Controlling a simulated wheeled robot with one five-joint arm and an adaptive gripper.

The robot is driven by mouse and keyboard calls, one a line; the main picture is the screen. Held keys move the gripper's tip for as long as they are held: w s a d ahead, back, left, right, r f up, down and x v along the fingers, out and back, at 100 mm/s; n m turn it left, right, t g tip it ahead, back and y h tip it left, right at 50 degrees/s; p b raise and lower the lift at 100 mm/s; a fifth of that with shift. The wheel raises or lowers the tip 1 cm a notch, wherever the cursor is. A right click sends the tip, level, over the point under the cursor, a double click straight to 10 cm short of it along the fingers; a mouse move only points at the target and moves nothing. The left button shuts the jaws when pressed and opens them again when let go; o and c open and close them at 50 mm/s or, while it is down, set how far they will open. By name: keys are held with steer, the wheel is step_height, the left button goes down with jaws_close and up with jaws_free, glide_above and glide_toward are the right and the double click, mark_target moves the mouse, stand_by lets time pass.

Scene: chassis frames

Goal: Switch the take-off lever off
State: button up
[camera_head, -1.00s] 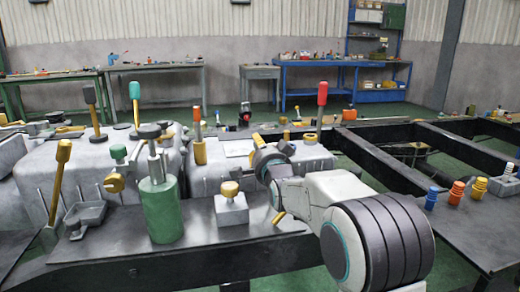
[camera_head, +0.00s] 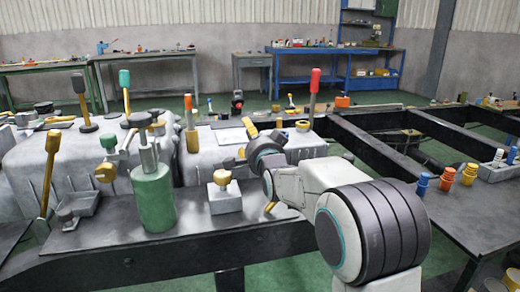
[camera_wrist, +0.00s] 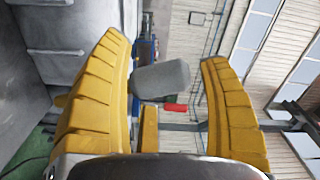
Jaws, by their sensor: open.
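In the head view several levers stand on the grey housings: a dark grey knob (camera_head: 79,83), a teal knob (camera_head: 125,78), an orange knob (camera_head: 188,101) and a red knob (camera_head: 315,79). I cannot tell which is the take-off lever. My gripper (camera_head: 251,128) is at the right housing, left of the red lever, partly hidden by my own arm. In the wrist view my gripper (camera_wrist: 168,85) is open, its yellow fingers apart. A grey knob (camera_wrist: 160,79) shows between them; contact is not clear. A smaller red knob (camera_wrist: 176,107) shows beyond it.
Blue (camera_head: 422,184) and orange (camera_head: 446,177) plugs stand on the right plate. Dark frame beams (camera_head: 375,150) cross the right side.

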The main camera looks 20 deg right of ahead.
steer(key=s, duration=1.1)
steer(key=shift+s, duration=0.1)
